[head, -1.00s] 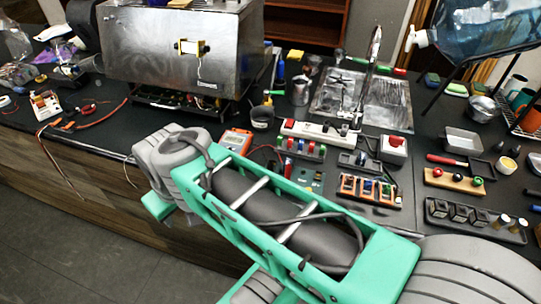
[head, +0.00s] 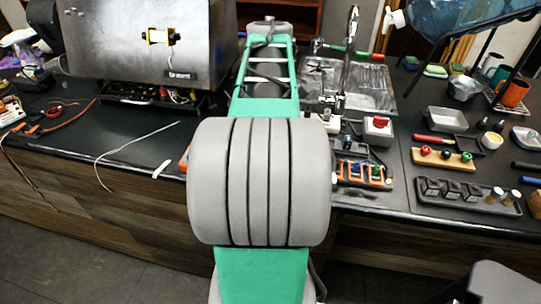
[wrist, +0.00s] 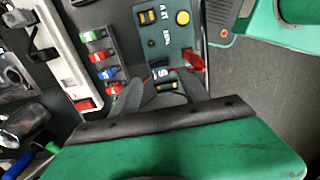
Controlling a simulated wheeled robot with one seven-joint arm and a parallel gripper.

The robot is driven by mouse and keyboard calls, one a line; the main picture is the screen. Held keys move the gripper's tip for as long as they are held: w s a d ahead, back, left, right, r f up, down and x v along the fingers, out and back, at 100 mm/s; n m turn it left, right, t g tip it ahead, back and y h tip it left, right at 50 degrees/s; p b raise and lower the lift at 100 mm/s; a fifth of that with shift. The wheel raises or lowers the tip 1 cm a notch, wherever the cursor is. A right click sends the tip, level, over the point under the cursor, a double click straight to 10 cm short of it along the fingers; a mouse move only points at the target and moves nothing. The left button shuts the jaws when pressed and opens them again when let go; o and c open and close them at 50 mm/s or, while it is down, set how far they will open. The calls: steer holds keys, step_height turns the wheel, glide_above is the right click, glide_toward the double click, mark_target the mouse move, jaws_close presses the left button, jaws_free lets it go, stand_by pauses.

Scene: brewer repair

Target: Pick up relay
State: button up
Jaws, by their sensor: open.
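In the wrist view my gripper (wrist: 160,95) is open, its grey fingers over the lower edge of a dark green circuit board (wrist: 152,38). A small black piece with a white mark (wrist: 160,74) lies between the fingertips, on or beside the board; I cannot tell whether it is the relay. Black cube-shaped parts (head: 453,189) that look like relays stand in a grey tray (head: 514,208) on the right of the counter in the head view. My arm hides the gripper and board in the head view.
A rack with green, red and blue blocks (wrist: 107,73) and a white power strip (wrist: 63,45) lie left of the board. An orange rack (head: 374,182) and a red-button box (head: 377,128) stand right of my arm. The steel brewer (head: 150,45) is behind left.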

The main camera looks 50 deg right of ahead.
step_height(320, 180, down, 4)
steer(key=shift+r, duration=0.25)
jaws_close()
stand_by(0.3)
